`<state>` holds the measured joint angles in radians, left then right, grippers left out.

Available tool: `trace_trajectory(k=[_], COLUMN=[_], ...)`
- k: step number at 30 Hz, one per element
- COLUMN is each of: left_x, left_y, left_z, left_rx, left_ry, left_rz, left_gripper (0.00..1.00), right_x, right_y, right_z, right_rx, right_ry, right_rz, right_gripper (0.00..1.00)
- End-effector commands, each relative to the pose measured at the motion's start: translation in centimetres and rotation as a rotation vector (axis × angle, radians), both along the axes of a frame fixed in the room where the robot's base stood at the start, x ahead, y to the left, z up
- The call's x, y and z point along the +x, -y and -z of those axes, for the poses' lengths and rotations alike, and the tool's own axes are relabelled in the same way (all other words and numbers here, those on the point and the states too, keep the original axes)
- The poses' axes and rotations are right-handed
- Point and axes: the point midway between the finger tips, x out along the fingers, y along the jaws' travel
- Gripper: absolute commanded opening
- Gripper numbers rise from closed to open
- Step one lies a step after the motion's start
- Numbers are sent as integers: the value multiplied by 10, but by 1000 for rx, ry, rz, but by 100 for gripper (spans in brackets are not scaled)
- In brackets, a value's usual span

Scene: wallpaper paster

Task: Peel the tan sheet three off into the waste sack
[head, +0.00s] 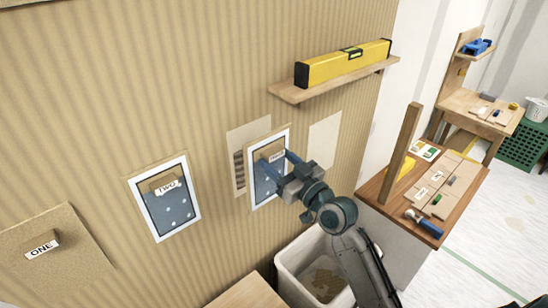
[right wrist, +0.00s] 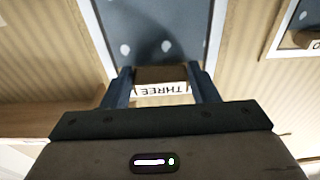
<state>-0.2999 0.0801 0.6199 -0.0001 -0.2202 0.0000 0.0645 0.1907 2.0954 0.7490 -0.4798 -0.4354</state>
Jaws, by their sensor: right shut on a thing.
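The panel marked THREE (head: 258,190) hangs on the striped wall, with a blue-grey spotted face and white border; I see little tan on it. It also shows in the right wrist view (right wrist: 165,30). My right gripper (head: 277,162) is shut on its brown tab, labelled THREE (right wrist: 160,88), with one finger on each side of the tab. The panel looks flat against the wall. A white open container (head: 291,282), perhaps the waste sack, stands below to the right with brown material inside, partly hidden by my right arm. My left gripper is not in view.
Panel TWO (head: 165,212) and a tan sheet with tab ONE (head: 42,248) are to the left. A shelf (head: 290,94) with a yellow level (head: 342,63) juts out above right. A wooden bench (head: 450,215) with tools stands right of the container.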

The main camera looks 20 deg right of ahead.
Motion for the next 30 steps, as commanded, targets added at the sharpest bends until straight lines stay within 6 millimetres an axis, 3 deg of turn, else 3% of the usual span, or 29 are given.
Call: trace_trajectory(k=[16, 30], left_x=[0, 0], left_y=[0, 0], left_z=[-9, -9], left_rx=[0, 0], left_ry=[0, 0], left_rz=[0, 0], left_gripper=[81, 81], right_x=[-41, -46], right_y=[15, 17], right_z=[0, 0], right_rx=[-3, 0], right_ry=[-1, 1], right_rz=[0, 0], right_gripper=[31, 31])
